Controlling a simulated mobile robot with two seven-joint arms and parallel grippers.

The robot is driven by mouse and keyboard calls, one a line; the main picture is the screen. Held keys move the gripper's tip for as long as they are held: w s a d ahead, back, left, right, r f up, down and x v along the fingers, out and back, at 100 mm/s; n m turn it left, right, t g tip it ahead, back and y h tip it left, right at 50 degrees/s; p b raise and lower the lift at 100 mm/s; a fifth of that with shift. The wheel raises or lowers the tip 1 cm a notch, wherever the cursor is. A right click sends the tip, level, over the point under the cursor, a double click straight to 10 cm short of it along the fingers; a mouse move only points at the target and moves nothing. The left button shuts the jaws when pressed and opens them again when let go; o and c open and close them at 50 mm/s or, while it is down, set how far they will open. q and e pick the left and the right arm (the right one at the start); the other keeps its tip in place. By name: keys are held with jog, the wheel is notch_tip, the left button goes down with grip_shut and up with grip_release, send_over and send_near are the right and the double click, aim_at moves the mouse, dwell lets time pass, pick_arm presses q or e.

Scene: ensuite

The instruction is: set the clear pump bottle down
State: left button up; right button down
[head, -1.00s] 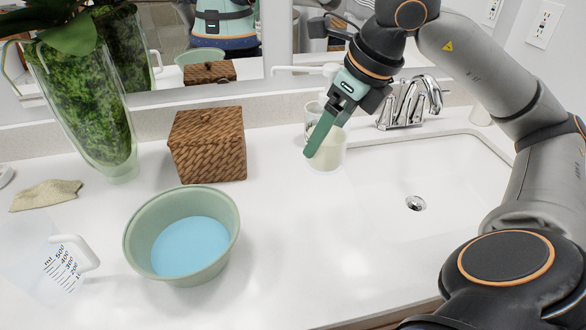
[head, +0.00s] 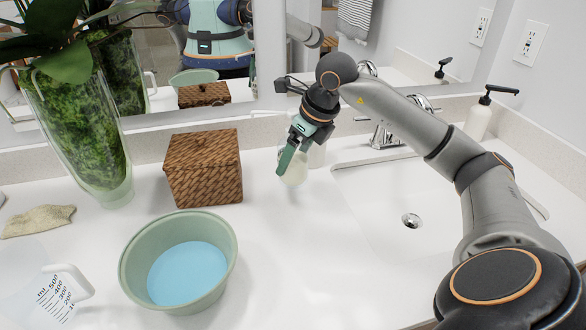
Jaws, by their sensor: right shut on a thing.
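The clear pump bottle (head: 296,172) is a pale, see-through bottle at the counter's middle, between the wicker box and the sink. My right gripper (head: 287,160) reaches down to it from behind and is shut on it. My left gripper is not in view.
A lidded wicker box (head: 204,168) stands left of the bottle. A green basin (head: 180,262) with blue inside is in front. The sink (head: 400,200) and faucet (head: 385,130) are to the right. A white pump dispenser (head: 479,118) stands at back right. The front middle counter is clear.

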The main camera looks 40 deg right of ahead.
aim_at(306, 145)
jog(key=shift+w+f, duration=0.2)
jog(key=shift+w+d+f, duration=0.1)
jog(key=shift+f, duration=0.8)
jog(key=shift+w+d+f, duration=0.1)
jog(key=shift+f, duration=0.75)
jog(key=shift+f+b, duration=0.1)
jog(key=shift+b, duration=0.25)
grip_release()
jog(key=shift+f, duration=0.1)
jog(key=shift+s+r, duration=0.1)
jog(key=shift+r, duration=0.35)
jog(key=p+v, duration=0.1)
jog(key=v, duration=1)
jog(key=shift+s+r, duration=0.15)
jog(key=shift+r, duration=0.05)
